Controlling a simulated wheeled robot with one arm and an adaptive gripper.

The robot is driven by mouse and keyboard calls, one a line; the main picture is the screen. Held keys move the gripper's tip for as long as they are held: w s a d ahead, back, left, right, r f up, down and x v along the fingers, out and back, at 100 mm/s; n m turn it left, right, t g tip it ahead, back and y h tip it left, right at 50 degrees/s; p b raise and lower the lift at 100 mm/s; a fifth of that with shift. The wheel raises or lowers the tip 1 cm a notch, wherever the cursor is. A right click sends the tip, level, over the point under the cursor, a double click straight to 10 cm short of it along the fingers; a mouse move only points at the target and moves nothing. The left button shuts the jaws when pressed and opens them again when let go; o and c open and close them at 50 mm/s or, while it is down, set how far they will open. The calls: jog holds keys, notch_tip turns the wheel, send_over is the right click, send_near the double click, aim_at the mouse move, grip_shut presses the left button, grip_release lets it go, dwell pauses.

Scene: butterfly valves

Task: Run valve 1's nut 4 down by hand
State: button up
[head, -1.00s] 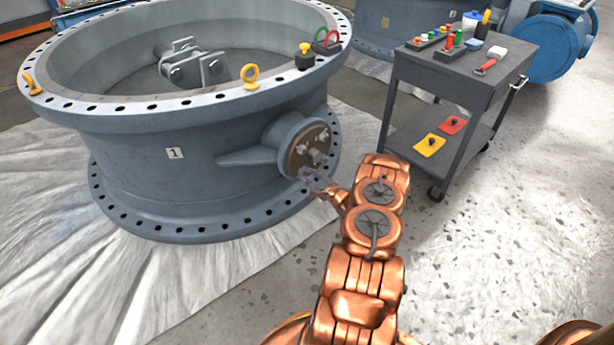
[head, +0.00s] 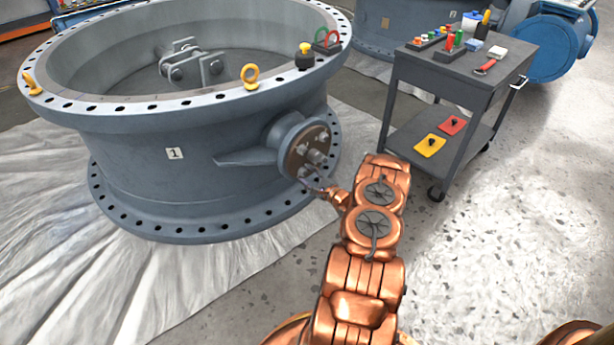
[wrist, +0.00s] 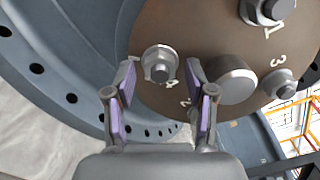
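Valve 1 (head: 150,160) is a large blue-grey body with a "1" plate on its side. Its brown round flange (head: 308,148) faces my arm and shows in the wrist view (wrist: 210,35), with a shaft end (wrist: 232,82) at its middle. Other nuts are beside the marks 1 (wrist: 267,10) and 3 (wrist: 280,83). A "2" mark is partly hidden by the right finger. My gripper (wrist: 163,85) is open, its purple-padded fingers apart on either side of the nut; contact is not visible.
A grey cart (head: 455,70) with tools and a red and a yellow pad stands right of the valve. Yellow lifting eyes (head: 250,77) sit on the valve's top rim. The valve stands on plastic sheeting (head: 60,270). Floor at the right is clear.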

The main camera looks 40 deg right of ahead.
jog(key=s, duration=1.2)
jog(key=shift+a, duration=0.15)
dwell(0.5)
